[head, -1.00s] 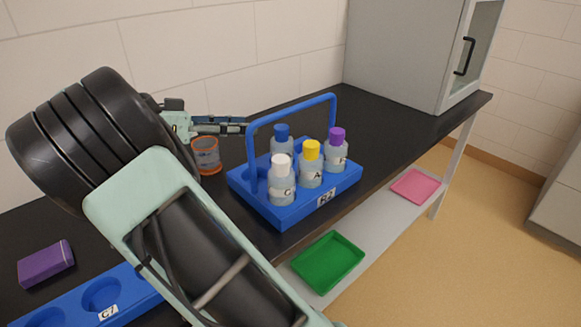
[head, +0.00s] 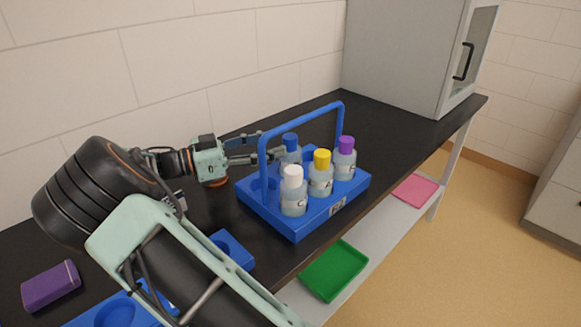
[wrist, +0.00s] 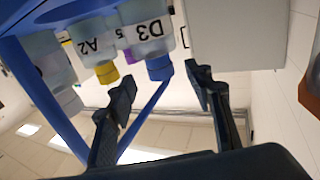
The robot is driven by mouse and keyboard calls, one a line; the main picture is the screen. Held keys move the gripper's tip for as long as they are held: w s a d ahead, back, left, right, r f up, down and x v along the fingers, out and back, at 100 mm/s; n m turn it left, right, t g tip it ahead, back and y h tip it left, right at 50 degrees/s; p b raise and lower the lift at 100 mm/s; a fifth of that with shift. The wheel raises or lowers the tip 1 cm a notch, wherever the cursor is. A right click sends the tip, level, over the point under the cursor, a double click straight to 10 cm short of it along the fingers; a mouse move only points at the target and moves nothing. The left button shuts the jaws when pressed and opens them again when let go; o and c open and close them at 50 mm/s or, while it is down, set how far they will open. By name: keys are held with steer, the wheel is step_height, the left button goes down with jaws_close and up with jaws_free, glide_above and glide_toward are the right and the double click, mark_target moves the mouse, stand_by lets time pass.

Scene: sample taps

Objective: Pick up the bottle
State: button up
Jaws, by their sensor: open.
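A blue carrier rack (head: 298,227) with an arched handle stands on the dark bench and holds several capped bottles. The blue-capped bottle (head: 290,150) stands in its back row; in the wrist view it is labelled D3 (wrist: 147,32). White-capped (head: 293,195), yellow-capped (head: 321,178) and purple-capped (head: 344,160) bottles stand beside it. My gripper (head: 268,146) is open, just left of the blue-capped bottle, at about cap and neck height. In the wrist view, its spread fingers (wrist: 162,85) point toward that bottle. The picture there is upside down, and no grip shows.
The carrier's handle (head: 262,160) rises close to my fingers. A mostly hidden orange cup (head: 218,184) is below my wrist. A purple box (head: 50,286) and another blue rack (head: 232,248) lie nearer. A grey cabinet (head: 400,55) stands at the back. Green (head: 334,270) and pink (head: 415,188) trays are on the lower shelf.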

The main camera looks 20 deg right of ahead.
mark_target(290, 142)
steer(key=shift+d+f, duration=0.2)
steer(key=shift+d, duration=2.55)
jaws_close()
